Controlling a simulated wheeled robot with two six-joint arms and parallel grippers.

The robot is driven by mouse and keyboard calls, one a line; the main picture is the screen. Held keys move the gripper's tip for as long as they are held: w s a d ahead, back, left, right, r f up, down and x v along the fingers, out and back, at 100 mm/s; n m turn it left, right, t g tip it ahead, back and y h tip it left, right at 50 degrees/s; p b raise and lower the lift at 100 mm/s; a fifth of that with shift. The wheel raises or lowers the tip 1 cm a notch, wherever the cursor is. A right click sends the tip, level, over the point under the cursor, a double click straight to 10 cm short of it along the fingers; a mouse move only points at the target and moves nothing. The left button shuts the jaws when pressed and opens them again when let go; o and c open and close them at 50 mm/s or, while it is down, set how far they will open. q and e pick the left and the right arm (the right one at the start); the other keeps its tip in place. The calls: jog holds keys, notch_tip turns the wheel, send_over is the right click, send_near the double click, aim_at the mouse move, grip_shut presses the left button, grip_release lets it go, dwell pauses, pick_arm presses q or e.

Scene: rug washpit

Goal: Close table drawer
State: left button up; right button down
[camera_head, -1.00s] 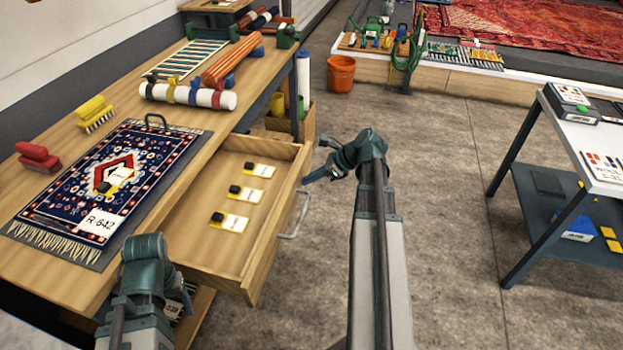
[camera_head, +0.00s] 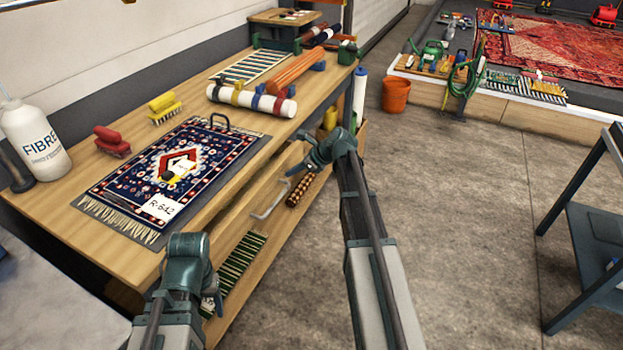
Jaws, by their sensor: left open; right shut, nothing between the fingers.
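The wooden table (camera_head: 112,255) stands at the left. Its drawer (camera_head: 246,197) is pushed in under the tabletop, with the front looking about flush and the inside hidden. The grey bar handle (camera_head: 268,200) sits on the drawer front. My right gripper (camera_head: 296,168) is shut and empty, just right of the handle near the drawer front; I cannot tell if it touches. My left gripper (camera_head: 212,304) is open and empty by the table's near front side, its fingers mostly hidden behind the wrist.
A patterned rug (camera_head: 172,172), red brush (camera_head: 112,141), yellow brush (camera_head: 164,107), white roll (camera_head: 252,101) and white bottle (camera_head: 36,140) are on the tabletop. An orange bucket (camera_head: 396,95) stands behind on the open floor.

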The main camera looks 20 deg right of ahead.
jog(key=w+a, duration=0.3)
jog(key=shift+w, duration=0.2)
jog(key=shift+w+a, duration=0.1)
jog(key=shift+w, duration=0.1)
jog(key=shift+w+r, duration=0.1)
jog(key=shift+s, duration=0.35)
jog(key=s+d, duration=0.2)
jog(key=s, duration=0.1)
pick_arm(q)
notch_tip(320, 180, up, 7)
jog(key=d+p, duration=0.1)
jog(key=p, duration=0.6)
jog(key=shift+s, duration=0.2)
pick_arm(e)
send_near(285, 165)
jog(key=shift+s+d+f, duration=0.8)
